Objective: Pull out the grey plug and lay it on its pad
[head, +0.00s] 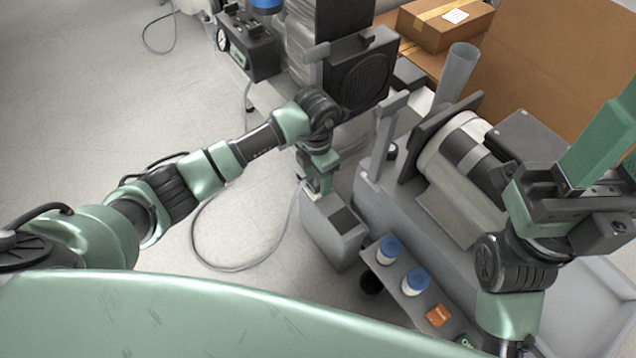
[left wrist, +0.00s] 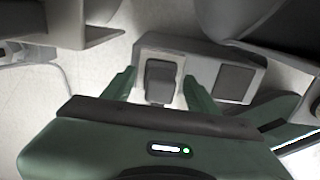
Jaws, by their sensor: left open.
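The grey plug (left wrist: 160,82) sits in a pale plate on top of a grey box (head: 326,238). In the head view my left gripper hides the plug. A dark square pad (left wrist: 235,82) lies on the same box top, right of the plug, and shows in the head view too (head: 343,218). My left gripper (head: 321,186) points down at the box. In the left wrist view its open fingers (left wrist: 160,92) stand either side of the plug, with gaps visible. My right gripper (head: 600,150) is at the right edge, away from the box; its jaw opening is unclear.
A cable (head: 226,270) loops over the floor left of the box. A grey machine bench (head: 385,205) stands close on the right, with blue-capped jars (head: 388,250) on a low shelf. A dark-finned compressor (head: 360,75) stands behind.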

